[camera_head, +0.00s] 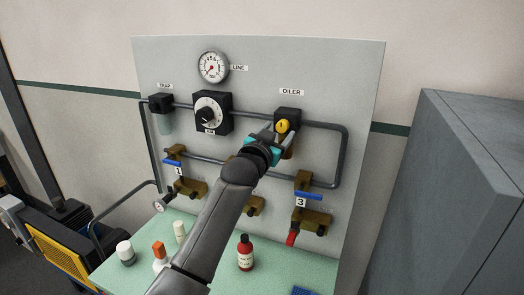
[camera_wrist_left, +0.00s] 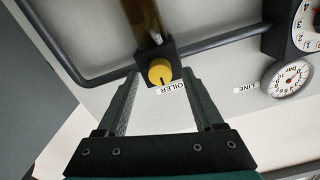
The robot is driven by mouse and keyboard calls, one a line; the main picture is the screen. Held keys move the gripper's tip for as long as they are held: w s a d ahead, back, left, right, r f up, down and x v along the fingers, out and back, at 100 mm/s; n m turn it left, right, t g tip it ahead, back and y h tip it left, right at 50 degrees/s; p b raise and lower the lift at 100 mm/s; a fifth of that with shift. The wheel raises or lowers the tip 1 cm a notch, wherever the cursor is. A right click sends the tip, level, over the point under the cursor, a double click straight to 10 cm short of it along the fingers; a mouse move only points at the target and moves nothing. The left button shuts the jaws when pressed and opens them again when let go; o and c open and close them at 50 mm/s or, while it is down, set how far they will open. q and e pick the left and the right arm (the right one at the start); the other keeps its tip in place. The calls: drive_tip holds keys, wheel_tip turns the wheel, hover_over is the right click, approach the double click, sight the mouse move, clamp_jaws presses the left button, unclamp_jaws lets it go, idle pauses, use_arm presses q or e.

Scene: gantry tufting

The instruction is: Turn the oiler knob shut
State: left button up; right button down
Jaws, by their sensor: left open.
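The oiler is a black block with a yellow round knob (camera_head: 283,125) at the upper right of the grey panel, under the OILER label (camera_head: 291,91). In the left wrist view the yellow knob (camera_wrist_left: 160,72) shows on its black body, with an amber bowl (camera_wrist_left: 141,18) beside it. My left gripper (camera_head: 277,134) is open in front of the oiler. In the wrist view its two fingers (camera_wrist_left: 161,76) stand on either side of the knob, with gaps on both sides. Whether the fingertips reach past the knob's face I cannot tell. My right gripper is not in view.
The panel (camera_head: 360,75) also carries a LINE gauge (camera_head: 213,67), a black dial (camera_head: 208,115), grey pipes and brass valves with blue and red handles. A red bottle (camera_head: 245,254) and small containers stand on the green bench (camera_head: 210,268). A grey cabinet (camera_head: 465,190) stands at right.

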use_arm(q)
drive_tip(key=b+v, duration=0.2)
drive_tip(key=v, duration=1.2)
drive_tip(key=shift+s, duration=0.15)
